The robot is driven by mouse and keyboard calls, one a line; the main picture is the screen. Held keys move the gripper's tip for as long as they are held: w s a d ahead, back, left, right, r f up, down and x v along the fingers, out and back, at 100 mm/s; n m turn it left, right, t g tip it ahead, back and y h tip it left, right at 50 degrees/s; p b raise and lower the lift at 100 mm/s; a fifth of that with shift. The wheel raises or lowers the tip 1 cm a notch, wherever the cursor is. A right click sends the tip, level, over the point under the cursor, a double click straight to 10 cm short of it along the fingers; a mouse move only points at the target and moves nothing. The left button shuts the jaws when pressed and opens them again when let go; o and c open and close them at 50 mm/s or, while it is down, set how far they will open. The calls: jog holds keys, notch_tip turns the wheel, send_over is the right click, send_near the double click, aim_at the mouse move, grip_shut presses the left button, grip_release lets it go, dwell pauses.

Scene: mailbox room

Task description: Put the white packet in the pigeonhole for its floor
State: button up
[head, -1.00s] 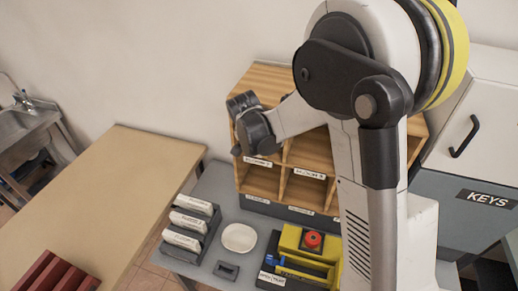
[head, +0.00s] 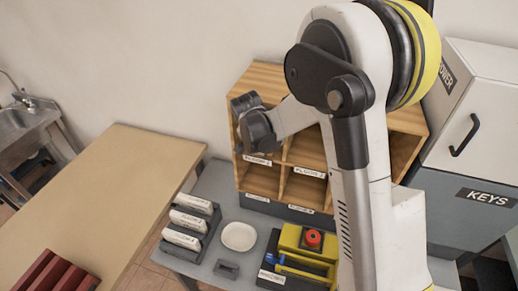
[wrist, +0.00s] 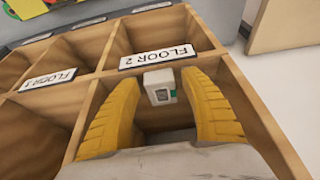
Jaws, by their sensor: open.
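A small white packet (wrist: 160,87) with a green mark and a dark patch shows in the wrist view, between my fingers and just below the FLOOR 2 label (wrist: 158,54). Whether it rests inside the compartment or touches a finger is unclear. My gripper (wrist: 160,95) is open, with yellow fingers spread either side of the packet. In the head view my gripper (head: 254,122) is at the upper left of the wooden pigeonhole unit (head: 262,180), which my arm partly hides. A pale surface covers the bottom of the wrist view and hides what lies below.
A dark rack (head: 205,232) with several white labelled pieces stands on the grey table beside a white dish (head: 239,236). A yellow device with a red button (head: 313,237) stands in front of the unit. A KEYS cabinet (head: 470,200) is at right. The tan table (head: 110,190) is mostly bare.

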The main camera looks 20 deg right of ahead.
jog(key=v, duration=1.2)
jog(key=s+d+r+n+t+y, duration=0.1)
jog(key=s+r+n, duration=0.2)
jog(key=s, duration=0.9)
jog(key=s+d+r+n+t+y, duration=0.1)
jog(key=s+r+n+t, duration=0.1)
jog(key=s, duration=1)
jog(key=shift+d+r+n+t+p, duration=0.25)
jog(key=shift+r+n+t+p, duration=0.15)
jog(key=shift+n, duration=0.5)
notch_tip(320, 180, down, 24)
jog(key=b, duration=2.3)
jog(key=shift+r+b, duration=0.2)
jog(key=shift+b, duration=0.2)
